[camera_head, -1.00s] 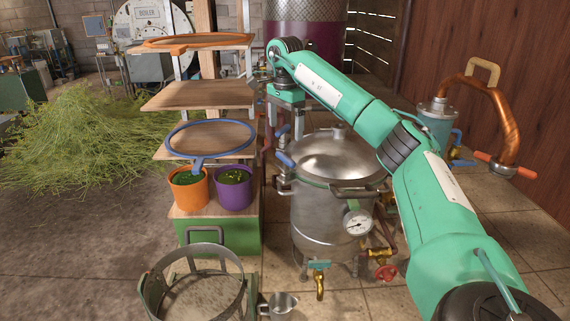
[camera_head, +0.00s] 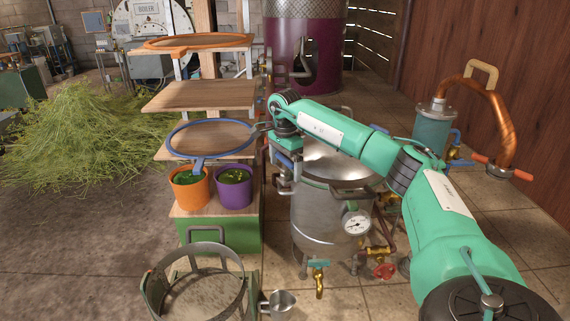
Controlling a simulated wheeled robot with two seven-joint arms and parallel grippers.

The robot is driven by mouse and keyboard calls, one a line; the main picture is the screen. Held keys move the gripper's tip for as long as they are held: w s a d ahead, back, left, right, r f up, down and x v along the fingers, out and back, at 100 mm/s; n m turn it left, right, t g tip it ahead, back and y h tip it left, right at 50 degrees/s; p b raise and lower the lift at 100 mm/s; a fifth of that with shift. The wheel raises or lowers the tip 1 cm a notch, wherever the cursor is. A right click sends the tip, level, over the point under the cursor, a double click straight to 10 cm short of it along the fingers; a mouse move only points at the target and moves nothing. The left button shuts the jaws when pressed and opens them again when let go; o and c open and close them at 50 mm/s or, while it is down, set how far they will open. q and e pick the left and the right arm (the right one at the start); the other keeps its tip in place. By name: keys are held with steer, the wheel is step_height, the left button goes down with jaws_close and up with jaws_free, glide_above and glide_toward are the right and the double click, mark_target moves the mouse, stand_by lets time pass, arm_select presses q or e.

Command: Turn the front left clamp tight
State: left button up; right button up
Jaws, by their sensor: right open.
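The steel still pot (camera_head: 325,210) stands on the tiled floor with its domed lid (camera_head: 335,160) on. The front left clamp (camera_head: 284,187) is at the left of the lid's rim, and its blue handle partly shows below my right gripper (camera_head: 285,163). That gripper comes in from the right and points down, open, with its fingers beside the blue handle. I cannot tell whether they touch it. My arm covers the back of the lid and any clamps there. My left gripper is not in view.
A wooden shelf stand (camera_head: 195,95) with an orange hoop, a blue hoop (camera_head: 212,121) and two pots is close on the left. A round metal basket (camera_head: 200,290) and a small cup (camera_head: 281,304) are in front. A condenser (camera_head: 433,130) with a copper pipe stands right.

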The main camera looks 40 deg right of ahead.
steer(key=c, duration=0.8)
